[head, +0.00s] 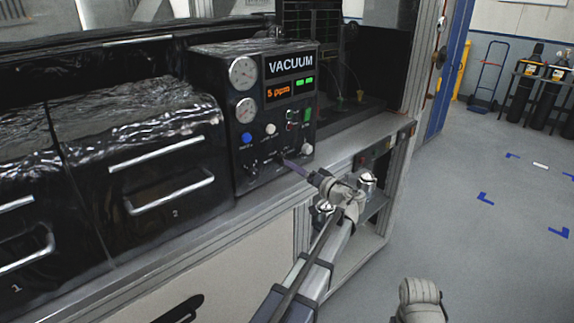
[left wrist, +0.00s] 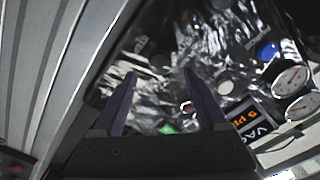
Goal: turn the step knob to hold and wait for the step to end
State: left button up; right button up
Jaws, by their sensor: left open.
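The black vacuum panel (head: 275,110) stands on the bench in the head view, with two gauges, an orange "5 ppm" display and green lights. It carries a blue knob (head: 246,138), a white knob (head: 270,129) and another white knob (head: 307,148) at the lower right. Labels are too small to read, so I cannot tell which is the step knob. My left gripper (head: 286,158) points at the panel's lower front. In the left wrist view my left gripper (left wrist: 160,74) is open and empty, with the panel's shiny face beyond its fingers. My right gripper's fingers do not show.
Black drawers with metal handles (head: 170,192) stand left of the panel. The bench edge (head: 262,205) runs below it, and a metal post rises to the right. Open floor (head: 480,235) lies to the right, with a blue hand truck (head: 488,75) and gas cylinders behind.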

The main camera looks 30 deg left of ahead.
aim_at(282, 161)
pick_arm(q)
jog(key=x, duration=0.4)
jog(key=shift+w+a, duration=0.15)
jog(key=shift+a, duration=0.2)
jog(key=shift+c, duration=0.4)
grip_shut()
